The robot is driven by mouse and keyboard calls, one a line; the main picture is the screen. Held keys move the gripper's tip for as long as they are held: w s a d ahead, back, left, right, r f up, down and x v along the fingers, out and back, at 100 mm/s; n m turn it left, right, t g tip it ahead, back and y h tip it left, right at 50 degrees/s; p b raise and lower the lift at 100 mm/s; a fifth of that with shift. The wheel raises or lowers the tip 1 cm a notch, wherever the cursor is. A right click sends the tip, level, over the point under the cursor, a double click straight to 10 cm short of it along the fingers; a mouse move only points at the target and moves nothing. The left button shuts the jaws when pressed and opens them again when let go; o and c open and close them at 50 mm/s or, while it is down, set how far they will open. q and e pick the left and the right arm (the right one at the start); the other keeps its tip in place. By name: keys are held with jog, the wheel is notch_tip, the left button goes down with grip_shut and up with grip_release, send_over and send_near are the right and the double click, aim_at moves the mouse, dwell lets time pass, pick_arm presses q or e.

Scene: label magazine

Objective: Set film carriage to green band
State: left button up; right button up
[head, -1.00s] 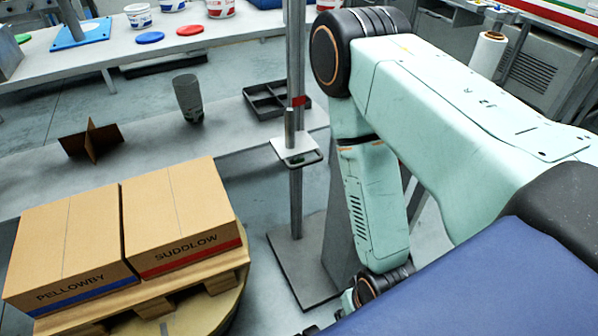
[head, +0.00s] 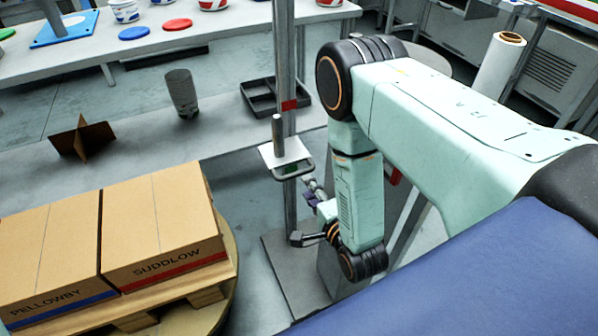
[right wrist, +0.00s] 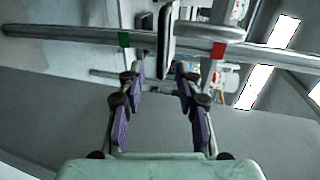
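The film carriage (head: 281,155) is a pale plate with an upright grey peg and a dark-rimmed front loop, on a vertical mast (head: 285,60). A red band (head: 289,105) is on the mast above it; a bit of green (head: 290,168) shows at the loop. In the right wrist view the mast lies sideways, with the carriage (right wrist: 166,34) between the green band (right wrist: 124,39) and the red band (right wrist: 218,50). My right gripper (head: 308,208) is open and empty below the carriage. Its fingertips (right wrist: 159,72) point at the carriage, seemingly just short of it. My left gripper is out of view.
Two cartons, PELLOWBY (head: 50,250) and SUDDLOW (head: 160,228), stand on a pallet at the left. A bench behind holds a grey cup (head: 182,93), a cardboard divider (head: 83,138) and a black tray (head: 262,97). The mast's base plate (head: 285,270) is on the floor.

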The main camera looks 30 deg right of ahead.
aim_at(297, 174)
jog(key=b+x, duration=0.2)
jog(key=x, duration=0.6)
jog(key=shift+a+r, duration=0.1)
jog(key=shift+r, duration=0.05)
jog(key=shift+c, duration=0.3)
grip_shut()
dwell(0.4)
